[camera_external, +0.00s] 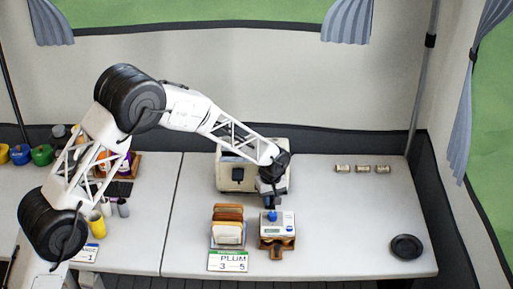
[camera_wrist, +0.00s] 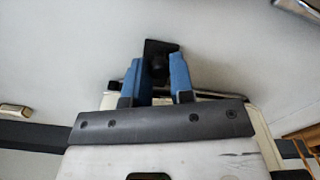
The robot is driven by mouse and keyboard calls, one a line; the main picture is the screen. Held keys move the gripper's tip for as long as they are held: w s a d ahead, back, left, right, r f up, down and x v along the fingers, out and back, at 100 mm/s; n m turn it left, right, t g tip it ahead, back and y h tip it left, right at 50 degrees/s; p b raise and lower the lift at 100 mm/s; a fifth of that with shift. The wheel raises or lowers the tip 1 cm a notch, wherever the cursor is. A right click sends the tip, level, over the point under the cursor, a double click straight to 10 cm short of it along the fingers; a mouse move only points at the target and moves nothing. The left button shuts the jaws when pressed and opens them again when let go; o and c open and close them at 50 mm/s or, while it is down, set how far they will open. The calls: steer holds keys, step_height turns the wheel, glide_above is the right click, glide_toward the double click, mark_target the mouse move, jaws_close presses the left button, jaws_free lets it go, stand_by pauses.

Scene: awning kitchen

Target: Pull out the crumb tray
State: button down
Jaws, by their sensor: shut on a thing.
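The cream toaster (camera_external: 224,180) stands on the counter, partly hidden behind my arm. My gripper (camera_external: 270,203) is low in front of its near side, pointing down. In the wrist view my gripper (camera_wrist: 160,72) has its two blue fingers closed on a small black piece (camera_wrist: 159,50), which looks like the crumb tray's handle. A pale edge of the toaster (camera_wrist: 262,130) shows behind the gripper body. The tray itself is not clearly seen in the external view, and I cannot tell how far out it is.
Small tins (camera_external: 362,169) and a black dish (camera_external: 406,247) are at right, with bare counter between.

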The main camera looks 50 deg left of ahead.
steer(key=shift+s+d, duration=1.35)
steer(key=c, duration=1)
jaws_free()
steer(key=shift+r, duration=0.1)
steer(key=shift+r, duration=3.8)
